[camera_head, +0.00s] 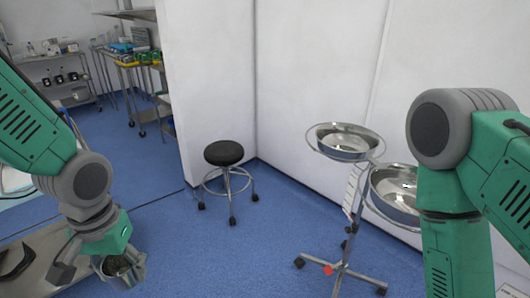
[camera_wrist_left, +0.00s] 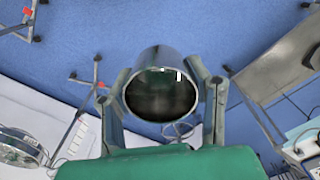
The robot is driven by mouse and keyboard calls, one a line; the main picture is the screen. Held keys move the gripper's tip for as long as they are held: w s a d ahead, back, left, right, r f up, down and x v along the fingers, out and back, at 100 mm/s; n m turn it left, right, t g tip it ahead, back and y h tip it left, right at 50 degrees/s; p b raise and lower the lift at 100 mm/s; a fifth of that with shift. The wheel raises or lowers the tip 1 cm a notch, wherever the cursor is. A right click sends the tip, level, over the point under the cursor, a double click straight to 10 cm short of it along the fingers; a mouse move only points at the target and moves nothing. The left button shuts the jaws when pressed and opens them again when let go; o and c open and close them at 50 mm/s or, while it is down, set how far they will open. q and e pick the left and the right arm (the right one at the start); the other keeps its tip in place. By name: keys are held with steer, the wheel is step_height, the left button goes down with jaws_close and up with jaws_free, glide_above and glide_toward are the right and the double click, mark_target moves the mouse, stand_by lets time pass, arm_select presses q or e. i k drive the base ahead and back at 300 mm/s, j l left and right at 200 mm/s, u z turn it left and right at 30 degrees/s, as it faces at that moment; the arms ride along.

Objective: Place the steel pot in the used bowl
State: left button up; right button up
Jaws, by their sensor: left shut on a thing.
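A shiny steel pot (camera_head: 119,270) is at the lower left of the head view, between the fingers of my left gripper (camera_head: 103,272). In the left wrist view the pot (camera_wrist_left: 160,88) sits upright to the camera, its dark round end facing me, with a finger on each side. My left gripper is shut on the pot. Two steel bowls stand on a wheeled stand at the right: an upper bowl (camera_head: 345,141) and a lower bowl (camera_head: 396,190). I cannot tell which is the used bowl. My right arm partly hides the lower bowl, and the right gripper is not in view.
A black stool (camera_head: 224,155) stands on the blue floor between my left arm and the bowl stand (camera_head: 345,245). A steel table (camera_head: 38,262) is beside the left gripper. White walls rise behind the stool and stand. Shelving and carts are far left.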

mark_target(405, 208)
steer(key=i+z, duration=0.15)
steer(key=z, duration=0.3)
steer(key=i+z, duration=0.2)
steer(key=z, duration=0.25)
steer(key=i+j+z, duration=0.1)
steer(key=z, duration=0.35)
steer(key=i+j+z, duration=0.15)
steer(key=z, duration=0.35)
steer(key=i+j+z, duration=0.3)
steer(key=z, duration=0.15)
steer(key=i+j+z, duration=0.4)
steer(key=k+l, duration=0.05)
steer(key=k, duration=0.05)
